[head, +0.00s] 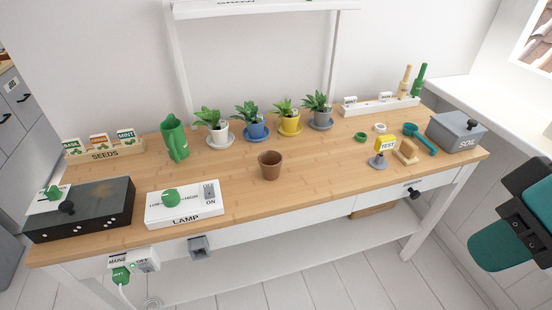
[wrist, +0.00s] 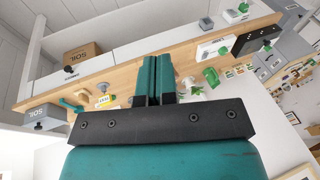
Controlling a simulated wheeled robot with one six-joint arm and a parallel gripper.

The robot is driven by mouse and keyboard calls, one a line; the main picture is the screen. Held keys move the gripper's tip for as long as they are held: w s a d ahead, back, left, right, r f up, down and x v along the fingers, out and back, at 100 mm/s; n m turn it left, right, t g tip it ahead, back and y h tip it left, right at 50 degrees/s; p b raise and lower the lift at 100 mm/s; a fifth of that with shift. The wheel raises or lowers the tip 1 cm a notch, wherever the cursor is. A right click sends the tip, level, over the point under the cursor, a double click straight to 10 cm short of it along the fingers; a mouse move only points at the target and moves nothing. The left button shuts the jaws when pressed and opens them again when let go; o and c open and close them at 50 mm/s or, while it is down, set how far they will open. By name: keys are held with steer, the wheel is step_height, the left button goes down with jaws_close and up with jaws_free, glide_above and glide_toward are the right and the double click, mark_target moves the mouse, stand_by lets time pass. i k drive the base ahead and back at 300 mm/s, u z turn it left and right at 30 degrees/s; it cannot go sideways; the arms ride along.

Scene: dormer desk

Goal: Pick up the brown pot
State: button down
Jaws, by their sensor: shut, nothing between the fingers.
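The brown pot (head: 270,166) stands upright and empty near the middle of the wooden desk (head: 320,172) in the head view. Bare wood surrounds it, with the row of potted plants behind it. I cannot make the pot out in the wrist view, where my fingers cover part of the desk. My gripper (wrist: 156,62) shows there with its two teal fingers together, shut and empty. In the head view only teal and black parts of my arm show at the right edge, clear of the desk and far from the pot.
Several plants in white, blue (head: 252,130), yellow (head: 290,125) and grey pots stand behind. A green watering can (head: 174,138) is left of them. The white lamp box (head: 184,206) is front left. A yellow test sign (head: 385,144) and grey soil box (head: 455,131) are right.

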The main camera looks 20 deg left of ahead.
mark_target(270, 162)
steer(key=z, duration=1)
steer(key=i, duration=1.1)
steer(key=u, duration=3.75)
